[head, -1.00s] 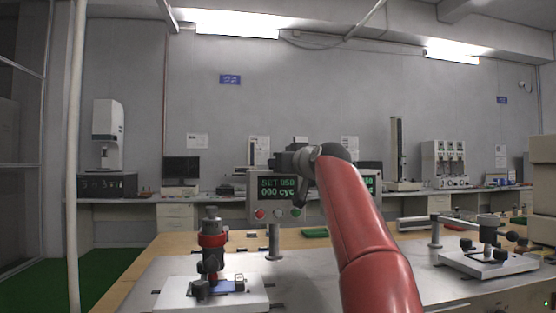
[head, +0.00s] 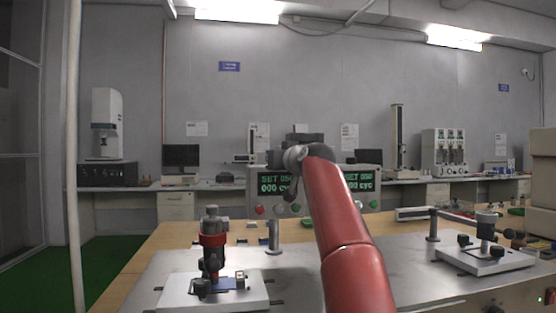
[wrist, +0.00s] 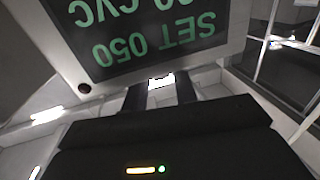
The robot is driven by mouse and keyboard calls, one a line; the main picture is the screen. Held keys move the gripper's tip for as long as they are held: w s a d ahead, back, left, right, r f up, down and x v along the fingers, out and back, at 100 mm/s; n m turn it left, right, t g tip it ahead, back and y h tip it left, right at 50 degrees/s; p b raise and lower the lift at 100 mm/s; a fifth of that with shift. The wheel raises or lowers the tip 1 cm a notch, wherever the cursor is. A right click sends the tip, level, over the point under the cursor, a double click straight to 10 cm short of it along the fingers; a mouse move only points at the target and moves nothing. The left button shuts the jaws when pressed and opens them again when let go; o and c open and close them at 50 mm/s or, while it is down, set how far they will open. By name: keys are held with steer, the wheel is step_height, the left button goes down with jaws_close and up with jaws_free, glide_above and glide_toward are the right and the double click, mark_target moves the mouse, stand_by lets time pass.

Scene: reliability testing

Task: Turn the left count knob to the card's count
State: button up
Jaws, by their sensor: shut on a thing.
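The counter box (head: 254,207) stands on a post behind my red arm. Its left display (head: 275,183) reads SET 050 with 000 cyc below, and shows upside down in the wrist view (wrist: 150,40). A second display (head: 365,182) is partly behind my arm. My gripper (wrist: 160,88) is at the box's upper edge, its two dark fingers pointing toward it. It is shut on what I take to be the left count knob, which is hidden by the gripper. I cannot make out a card with a count.
A test fixture with a red collar (head: 212,240) stands on a pale plate at the front left. Another fixture (head: 487,250) stands at the right. Red, white and green buttons line the box's lower front. The steel tabletop between the fixtures is mostly clear.

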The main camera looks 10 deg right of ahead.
steer(key=shift+a+f+m+h, duration=0.1)
steer(key=shift+a+m+h, duration=0.1)
steer(key=shift+m+h, duration=0.5)
steer(key=shift+a+m+h, duration=0.2)
steer(key=shift+m+h, duration=0.2)
steer(key=shift+h, duration=0.6)
steer(key=shift+a+m+h, duration=0.2)
steer(key=shift+m+h, duration=1.5)
steer(key=shift+h, duration=0.9)
steer(key=o, duration=1)
steer(key=shift+c, duration=0.2)
steer(key=b+v, duration=0.5)
steer(key=v, duration=0.2)
steer(key=shift+s+a+r, duration=0.15)
steer(key=shift+s+r, duration=0.05)
steer(key=shift+s, duration=0.15)
